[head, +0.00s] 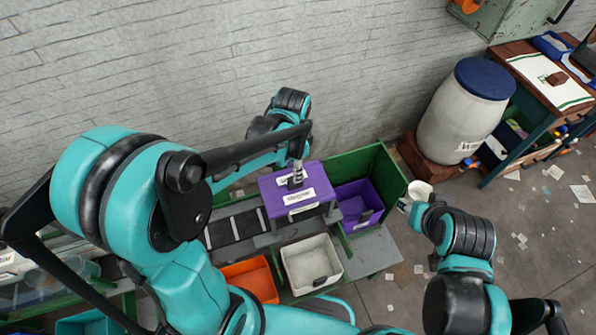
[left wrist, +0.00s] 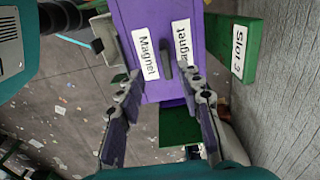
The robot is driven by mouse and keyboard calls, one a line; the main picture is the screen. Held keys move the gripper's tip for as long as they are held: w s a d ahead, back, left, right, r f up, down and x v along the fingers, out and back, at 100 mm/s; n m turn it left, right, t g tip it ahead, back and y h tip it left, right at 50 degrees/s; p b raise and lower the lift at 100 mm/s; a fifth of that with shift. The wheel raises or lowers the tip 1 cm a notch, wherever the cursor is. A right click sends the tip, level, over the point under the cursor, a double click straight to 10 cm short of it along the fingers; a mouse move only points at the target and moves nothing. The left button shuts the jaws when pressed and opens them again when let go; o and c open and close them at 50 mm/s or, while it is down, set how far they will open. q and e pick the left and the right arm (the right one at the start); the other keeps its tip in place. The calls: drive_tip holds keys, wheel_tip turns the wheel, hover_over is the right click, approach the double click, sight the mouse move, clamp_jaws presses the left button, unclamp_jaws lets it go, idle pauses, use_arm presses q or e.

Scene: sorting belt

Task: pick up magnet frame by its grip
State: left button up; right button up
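The magnet frame (head: 318,187) is a purple box with white "Magnet" labels, standing above the belt in the head view. In the left wrist view its purple top (left wrist: 185,15) carries a dark upright grip (left wrist: 166,62) between two labels. My left gripper (head: 296,178) is over the frame's top. In the left wrist view the left gripper's fingers (left wrist: 163,100) are spread apart, one on each side of the grip's line, with nothing between them. My right gripper (head: 406,206) is at the right of the green bin; its fingers are too small to read.
A white bin (head: 330,283) and an orange bin (head: 232,272) stand in front of the belt, with a purple bin (head: 371,191) right of the frame. A green wall (head: 391,180) stands behind it. A green block labelled "Slot 3" (left wrist: 246,30) is beside the frame. A barrel (head: 440,120) stands far right.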

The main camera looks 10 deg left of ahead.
sight(296, 187)
use_arm(q)
drive_tip(key=f, duration=0.2)
drive_tip(key=f+b, duration=0.1)
drive_tip(key=f, duration=0.2)
drive_tip(key=w+f, duration=0.1)
drive_tip(key=f, duration=0.1)
drive_tip(key=shift+w+f+b, duration=0.1)
drive_tip(key=shift+f+b, duration=0.25)
drive_tip(key=shift+f, duration=0.05)
clamp_jaws()
